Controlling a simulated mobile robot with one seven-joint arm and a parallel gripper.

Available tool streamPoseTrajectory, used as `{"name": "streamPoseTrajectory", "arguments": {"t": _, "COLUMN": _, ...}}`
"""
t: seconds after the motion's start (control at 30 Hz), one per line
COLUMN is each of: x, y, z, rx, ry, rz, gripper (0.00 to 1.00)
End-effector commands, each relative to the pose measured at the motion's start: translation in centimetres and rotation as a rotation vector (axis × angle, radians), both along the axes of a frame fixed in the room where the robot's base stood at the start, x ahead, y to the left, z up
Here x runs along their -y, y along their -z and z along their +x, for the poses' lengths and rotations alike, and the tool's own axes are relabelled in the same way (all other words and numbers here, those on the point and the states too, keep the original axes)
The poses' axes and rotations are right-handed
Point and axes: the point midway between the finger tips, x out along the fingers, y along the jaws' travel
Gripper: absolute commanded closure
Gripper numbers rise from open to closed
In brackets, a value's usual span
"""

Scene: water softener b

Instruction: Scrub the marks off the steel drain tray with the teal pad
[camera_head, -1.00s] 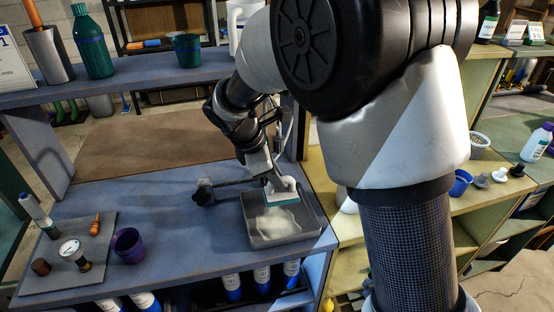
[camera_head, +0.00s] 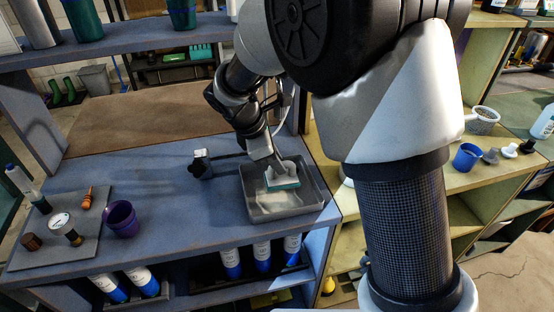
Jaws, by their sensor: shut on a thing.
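The steel drain tray (camera_head: 283,215) is a grey, shallow, walled tray near the right end of the blue-grey bench. Pale whitish marks (camera_head: 274,203) show on its floor, mostly left of and in front of the pad. The teal pad (camera_head: 285,184) has a whitish grip on top and is inside the tray, toward its back half. My gripper (camera_head: 277,168) comes down from above and is shut on the pad's grip. The fingertips are small and partly hidden. I cannot tell whether the pad presses on the tray floor.
A tap-like fitting (camera_head: 202,165) stands just left of the tray. A purple cup (camera_head: 122,219) and a grey mat (camera_head: 62,252) with small parts are farther left. Blue-and-white cylinders (camera_head: 262,254) stand below. The bench between cup and tray is clear.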

Motion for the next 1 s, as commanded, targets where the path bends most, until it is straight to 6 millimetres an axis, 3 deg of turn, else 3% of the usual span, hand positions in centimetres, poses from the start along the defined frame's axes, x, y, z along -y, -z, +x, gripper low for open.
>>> {"name": "streamPoseTrajectory", "arguments": {"t": 1.0, "x": -0.02, "y": 0.62, "z": -0.01, "rx": 0.000, "ry": 0.000, "rz": 0.000, "gripper": 1.00}}
